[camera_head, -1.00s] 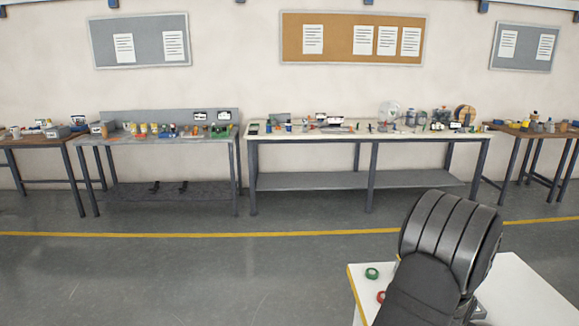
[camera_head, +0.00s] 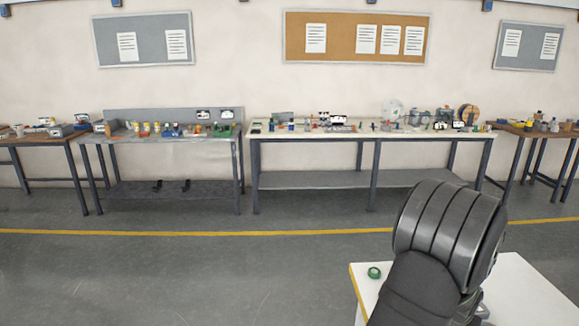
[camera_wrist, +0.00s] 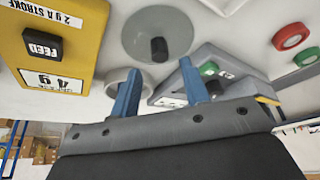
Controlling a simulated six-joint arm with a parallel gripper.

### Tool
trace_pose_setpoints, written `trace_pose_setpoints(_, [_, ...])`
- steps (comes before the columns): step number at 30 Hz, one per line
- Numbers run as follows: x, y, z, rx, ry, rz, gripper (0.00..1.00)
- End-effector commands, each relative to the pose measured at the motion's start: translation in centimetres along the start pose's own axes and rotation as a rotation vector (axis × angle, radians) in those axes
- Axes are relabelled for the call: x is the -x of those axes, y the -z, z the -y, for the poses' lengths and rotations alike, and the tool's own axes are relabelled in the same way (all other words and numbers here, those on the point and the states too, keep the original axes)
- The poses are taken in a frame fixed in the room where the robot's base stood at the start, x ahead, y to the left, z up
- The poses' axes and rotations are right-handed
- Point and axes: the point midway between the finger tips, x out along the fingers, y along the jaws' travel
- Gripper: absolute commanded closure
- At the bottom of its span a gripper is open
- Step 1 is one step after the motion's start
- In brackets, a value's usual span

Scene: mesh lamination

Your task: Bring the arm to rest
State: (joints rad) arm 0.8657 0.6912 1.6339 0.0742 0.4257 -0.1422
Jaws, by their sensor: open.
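My gripper (camera_wrist: 160,88) shows in the wrist view as two blue fingers, spread apart with nothing between them. In the head view my dark arm stands over the white table (camera_head: 525,295) at lower right, and my gripper is hidden there.
A yellow box (camera_wrist: 85,45) with a FEED button is at upper left of the wrist view. A green roll (camera_head: 374,273) lies near the white table's left corner. Cluttered benches (camera_head: 375,138) line the far wall, with open floor in front.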

Motion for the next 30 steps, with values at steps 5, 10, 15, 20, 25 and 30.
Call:
trace_pose_setpoints(5, [3.0, 0.1, 0.0, 0.0, -0.001, -0.003, 0.58])
trace_pose_setpoints(10, [5.7, 0.1, 0.0, 0.0, -0.001, -0.004, 0.58])
trace_pose_setpoints(15, [6.7, -0.1, 0.0, 0.0, 0.0, 0.004, 0.58])
trace_pose_setpoints(20, [3.9, -0.1, 0.0, 0.0, 0.0, 0.004, 0.58])
trace_pose_setpoints(25, [1.2, -0.1, 0.0, -0.001, 0.0, 0.004, 0.58])
trace_pose_setpoints(30, [-1.4, -0.1, 0.0, -0.001, 0.0, 0.003, 0.58])
